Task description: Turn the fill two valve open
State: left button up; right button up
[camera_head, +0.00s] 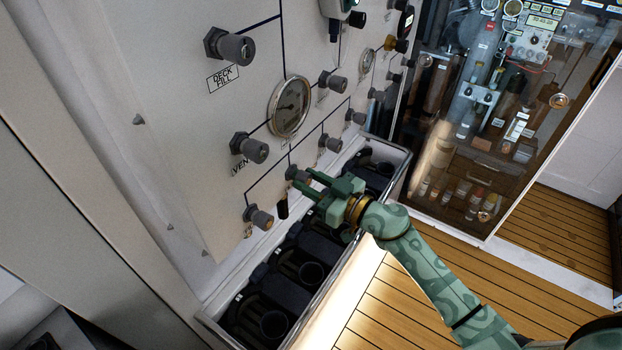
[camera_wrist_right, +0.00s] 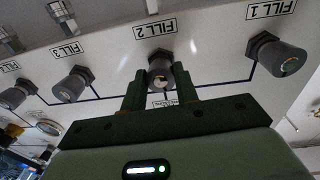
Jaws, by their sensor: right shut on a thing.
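The fill two valve (camera_wrist_right: 160,68) is a dark grey knob beside the FILL 2 label (camera_wrist_right: 155,28) in the right wrist view. My right gripper (camera_wrist_right: 159,92) has its green fingers on either side of this knob and is shut on it. In the head view the fill two valve (camera_head: 297,173) shows in the lower row of the panel, partly hidden by my right gripper (camera_head: 312,184). The FILL 1 knob (camera_head: 258,218) is to its lower left. My left gripper is not in view.
The white panel (camera_head: 180,100) carries a DECK FILL knob (camera_head: 230,47), a VENT knob (camera_head: 248,147) and a round gauge (camera_head: 289,106). A FILL 3 knob (camera_wrist_right: 72,83) is close beside the held valve. A trough (camera_head: 216,322) with black holders runs below. A glass cabinet (camera_head: 500,110) stands at the right.

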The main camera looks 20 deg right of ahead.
jog(key=n, duration=0.3)
jog(key=shift+n, duration=0.4)
jog(key=n, duration=0.3)
jog(key=shift+f+n, duration=0.1)
jog(key=shift+n, duration=0.2)
jog(key=n, duration=0.5)
jog(key=shift+f+y+b, duration=0.1)
jog(key=shift+y+b, duration=0.25)
jog(key=shift+y, duration=0.05)
jog(key=n, duration=0.2)
jog(key=n+b, duration=0.1)
jog(key=n, duration=0.1)
jog(key=shift+n+g+y, duration=0.3)
jog(key=shift+n, duration=0.1)
jog(key=n+b, duration=0.1)
jog(key=n, duration=0.3)
jog(key=shift+n, duration=0.3)
jog(key=n+b, duration=0.1)
jog(key=n, duration=0.3)
jog(key=shift+n+g+b, duration=0.3)
jog(key=shift+n+b, duration=0.1)
jog(key=n+b, duration=0.1)
jog(key=n, duration=0.3)
jog(key=shift+n, duration=0.3)
jog(key=shift+n+b, duration=0.3)
jog(key=shift+n, duration=1.8)
